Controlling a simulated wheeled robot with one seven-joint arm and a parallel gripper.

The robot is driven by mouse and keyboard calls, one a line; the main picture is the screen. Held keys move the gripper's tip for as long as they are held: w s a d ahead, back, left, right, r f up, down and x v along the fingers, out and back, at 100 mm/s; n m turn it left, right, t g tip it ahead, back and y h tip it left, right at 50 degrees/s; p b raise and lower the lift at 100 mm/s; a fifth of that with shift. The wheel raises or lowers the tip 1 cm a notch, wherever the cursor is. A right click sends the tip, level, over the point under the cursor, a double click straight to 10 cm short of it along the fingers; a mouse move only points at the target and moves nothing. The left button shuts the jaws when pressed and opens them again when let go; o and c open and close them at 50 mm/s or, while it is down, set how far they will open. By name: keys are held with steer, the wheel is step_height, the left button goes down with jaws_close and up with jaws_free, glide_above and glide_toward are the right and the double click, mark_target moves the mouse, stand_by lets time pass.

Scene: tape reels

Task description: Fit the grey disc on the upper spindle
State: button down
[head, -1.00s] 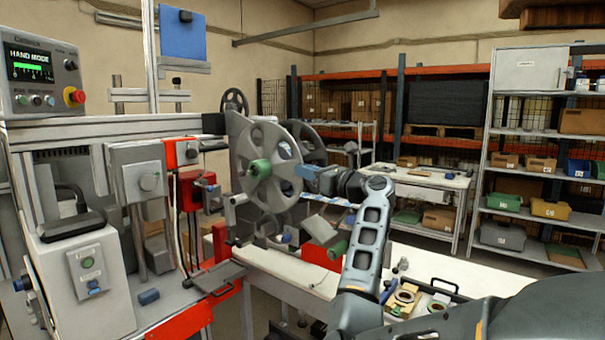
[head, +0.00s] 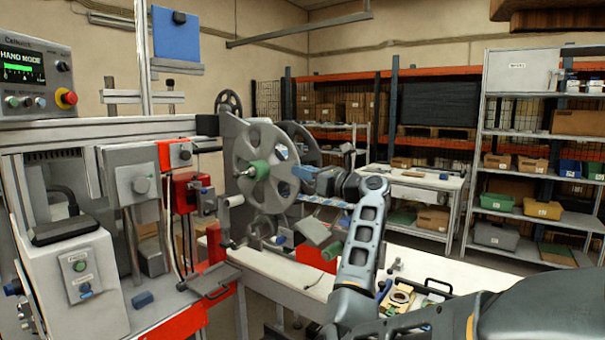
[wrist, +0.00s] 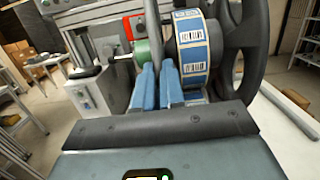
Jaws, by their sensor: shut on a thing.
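The grey disc (head: 246,150), large with round cut-outs, stands upright at the machine's upper right in the head view. A green hub (head: 257,171) shows at its middle and also in the wrist view (wrist: 141,52). My gripper (head: 296,172) is at the disc's right rim. In the wrist view the blue fingers (wrist: 157,75) are shut on the disc, seen edge-on (wrist: 155,45). The upper spindle itself is hidden, so I cannot tell whether the disc is seated on it.
A reel with blue-and-white labels (wrist: 192,50) and a dark spoked wheel (wrist: 244,60) are close right of my fingers. A grey plate (head: 229,130) stands behind the disc.

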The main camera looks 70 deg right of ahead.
steer(key=c, duration=1.1)
jaws_free()
steer(key=shift+c, duration=0.2)
steer(key=shift+f, duration=0.1)
steer(key=r+b+v, duration=0.1)
steer(key=v, duration=0.6)
steer(key=shift+s+f+b, duration=0.35)
steer(key=shift+s+f, duration=0.05)
steer(key=shift+f, duration=0.1)
